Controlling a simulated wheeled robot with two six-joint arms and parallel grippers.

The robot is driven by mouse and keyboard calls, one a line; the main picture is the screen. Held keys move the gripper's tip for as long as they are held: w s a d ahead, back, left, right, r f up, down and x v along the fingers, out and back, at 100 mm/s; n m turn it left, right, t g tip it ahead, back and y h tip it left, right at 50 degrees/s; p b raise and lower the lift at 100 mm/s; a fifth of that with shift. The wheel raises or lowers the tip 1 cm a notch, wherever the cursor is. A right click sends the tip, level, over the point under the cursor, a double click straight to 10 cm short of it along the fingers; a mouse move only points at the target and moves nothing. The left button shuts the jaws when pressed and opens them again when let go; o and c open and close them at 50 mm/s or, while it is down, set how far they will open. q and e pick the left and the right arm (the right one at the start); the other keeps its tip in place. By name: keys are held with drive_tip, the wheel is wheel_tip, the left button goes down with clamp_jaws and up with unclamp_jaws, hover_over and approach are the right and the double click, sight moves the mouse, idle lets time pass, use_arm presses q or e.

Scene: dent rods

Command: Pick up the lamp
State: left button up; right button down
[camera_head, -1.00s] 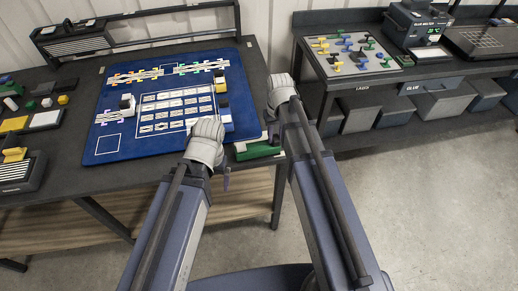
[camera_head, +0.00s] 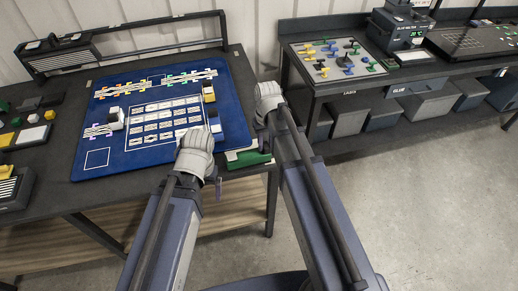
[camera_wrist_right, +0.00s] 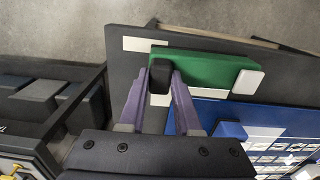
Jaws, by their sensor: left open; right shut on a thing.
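A green bar (camera_head: 247,160) with a black block (camera_wrist_right: 160,74) at one end and a white block (camera_wrist_right: 248,82) at the other lies at the right edge of the left table. It may be the lamp; I see nothing else that is clearly one. In the right wrist view the purple fingers of my right gripper (camera_wrist_right: 158,88) are shut on the black block. The bar (camera_wrist_right: 205,68) also shows there. In the head view my right gripper is mostly hidden behind its arm. My left gripper (camera_head: 217,184) is open and empty by the table's front edge, with only one purple finger showing.
A blue mat (camera_head: 100,135) with a printed grid and small parts covers much of the left table. Small coloured blocks (camera_head: 40,118) lie at its left. A second bench holds a tray of coloured pieces (camera_head: 338,58) and a dark device (camera_head: 400,28). Grey bins (camera_head: 415,103) sit below.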

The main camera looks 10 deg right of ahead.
wheel_tip(320, 180, up, 10)
drive_tip(key=p, duration=1)
wheel_tip(320, 180, up, 3)
drive_tip(key=p, duration=0.3)
drive_tip(key=shift+r, duration=0.1)
